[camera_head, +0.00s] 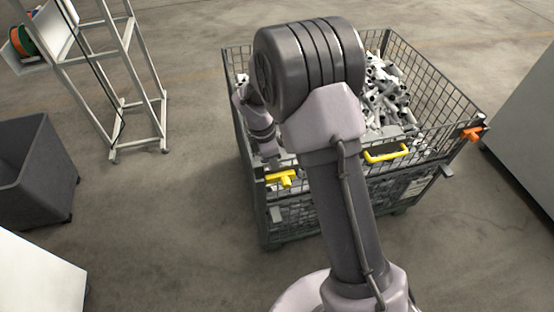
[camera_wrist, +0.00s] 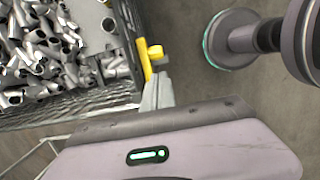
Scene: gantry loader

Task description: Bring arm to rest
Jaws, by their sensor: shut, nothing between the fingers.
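My arm (camera_head: 335,215) rises from the bottom of the head view, with its bulky dark elbow (camera_head: 305,65) in front of the wire-mesh bin. The wrist (camera_head: 262,135) hangs to the left of the elbow, near the bin's front left corner. My gripper (camera_wrist: 157,92) shows in the wrist view with its grey fingers together and empty. Its tips are close to a yellow fitting (camera_wrist: 148,58) on the bin's edge; I cannot tell whether they touch. In the head view the fingers cannot be made out.
The mesh bin (camera_head: 440,95) holds many grey pipe-like parts (camera_head: 385,90). It has a yellow handle (camera_head: 386,153) and an orange fitting (camera_head: 472,134). A wheeled dark tub (camera_head: 35,165) and a white frame rack (camera_head: 135,70) stand left. A grey cabinet (camera_head: 525,120) stands right. Floor between is clear.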

